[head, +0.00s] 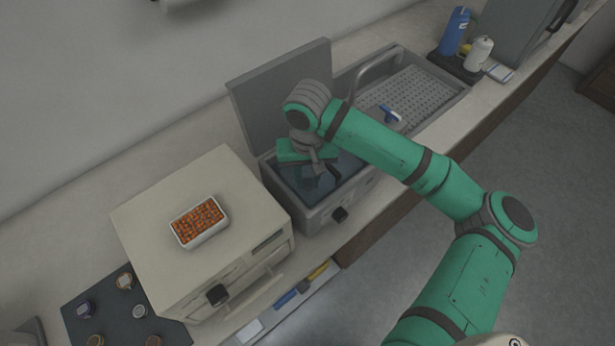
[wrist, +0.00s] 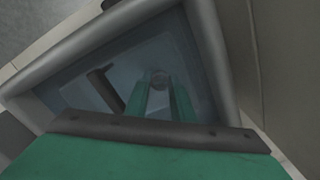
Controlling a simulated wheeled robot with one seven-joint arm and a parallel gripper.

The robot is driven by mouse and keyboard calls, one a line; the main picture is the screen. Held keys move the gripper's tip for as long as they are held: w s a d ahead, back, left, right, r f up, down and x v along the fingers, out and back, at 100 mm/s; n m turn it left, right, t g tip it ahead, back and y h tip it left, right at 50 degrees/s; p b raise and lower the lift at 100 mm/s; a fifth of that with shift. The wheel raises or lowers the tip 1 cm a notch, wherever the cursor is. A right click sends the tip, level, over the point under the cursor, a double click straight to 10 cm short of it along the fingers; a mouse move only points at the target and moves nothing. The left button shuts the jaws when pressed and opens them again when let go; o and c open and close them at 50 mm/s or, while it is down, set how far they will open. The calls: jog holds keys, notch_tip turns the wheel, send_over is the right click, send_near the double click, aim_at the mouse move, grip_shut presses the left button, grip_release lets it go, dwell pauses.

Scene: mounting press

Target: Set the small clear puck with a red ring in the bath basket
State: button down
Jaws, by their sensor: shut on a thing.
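My gripper (head: 318,168) reaches down into the open water bath (head: 309,220), under its raised lid. In the wrist view its two green fingers (wrist: 158,88) are shut on a small round, pale grey, see-through puck (wrist: 159,77) at their tips. No red ring can be made out on it. The puck is over or in the bath; its exact height above the bottom is unclear. A dark handle-like bar (wrist: 104,88) shows left of the fingers inside the bath. The basket itself is hard to make out in the murky blue-grey interior. In the head view my gripper hides the puck.
The grey lid (head: 280,90) stands up behind the bath. A cream oven-like box (head: 150,215) with a tray of orange pieces (head: 200,222) is on the left. A dark mat (head: 110,310) holds several small pucks. A sink with faucet (head: 375,68) is right.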

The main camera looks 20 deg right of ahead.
aim_at(308, 183)
jog(key=c, duration=1.8)
grip_release()
jog(key=shift+r, duration=0.1)
jog(key=shift+w+r, duration=0.1)
jog(key=shift+r, duration=0.2)
notch_tip(308, 183, up, 12)
jog(key=shift+f, duration=0.2)
